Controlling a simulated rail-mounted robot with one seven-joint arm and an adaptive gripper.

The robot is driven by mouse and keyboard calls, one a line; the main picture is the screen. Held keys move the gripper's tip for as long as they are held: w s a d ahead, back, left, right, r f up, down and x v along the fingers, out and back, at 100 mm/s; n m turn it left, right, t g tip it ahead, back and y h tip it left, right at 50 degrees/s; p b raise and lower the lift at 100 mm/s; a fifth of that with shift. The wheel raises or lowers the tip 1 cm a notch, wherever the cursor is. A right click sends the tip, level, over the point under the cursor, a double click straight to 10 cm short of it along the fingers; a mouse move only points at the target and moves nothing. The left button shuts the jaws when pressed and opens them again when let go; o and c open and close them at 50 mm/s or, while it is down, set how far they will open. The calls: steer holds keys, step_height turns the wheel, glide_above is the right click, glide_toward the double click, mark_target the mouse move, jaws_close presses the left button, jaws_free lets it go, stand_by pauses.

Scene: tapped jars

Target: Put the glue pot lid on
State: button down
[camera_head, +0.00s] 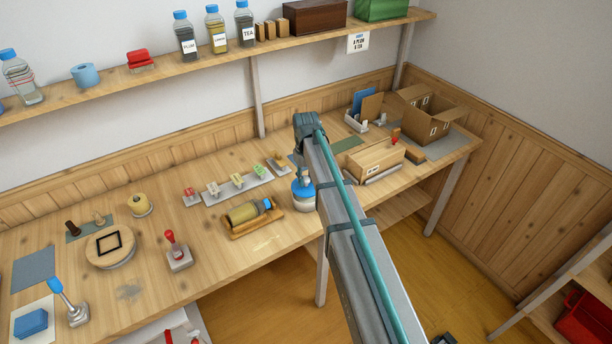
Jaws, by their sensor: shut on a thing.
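The glue pot (302,204), a small whitish pot with blue at its upper part, stands near the bench's front edge in the head view, just left of my arm. My gripper (304,175) is small and partly hidden at the end of my arm, directly above the pot. It is shut on the blue lid (301,187), which is at the top of the pot. I cannot tell whether the lid touches the rim or is just above it, nor whether it is level.
A bottle lies in a wooden cradle (242,229) left of the pot. A strip of stamps (238,188) is behind it. A wooden box (375,162) and an open carton (428,112) stand to the right. A shelf (160,68) with bottles runs above.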

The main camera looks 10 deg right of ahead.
steer(key=shift+f, duration=0.8)
steer(key=shift+f+b, duration=0.65)
steer(key=shift+f, duration=0.3)
steer(key=c, duration=0.8)
jaws_free()
step_height(320, 180, up, 12)
steer(key=shift+r, duration=0.1)
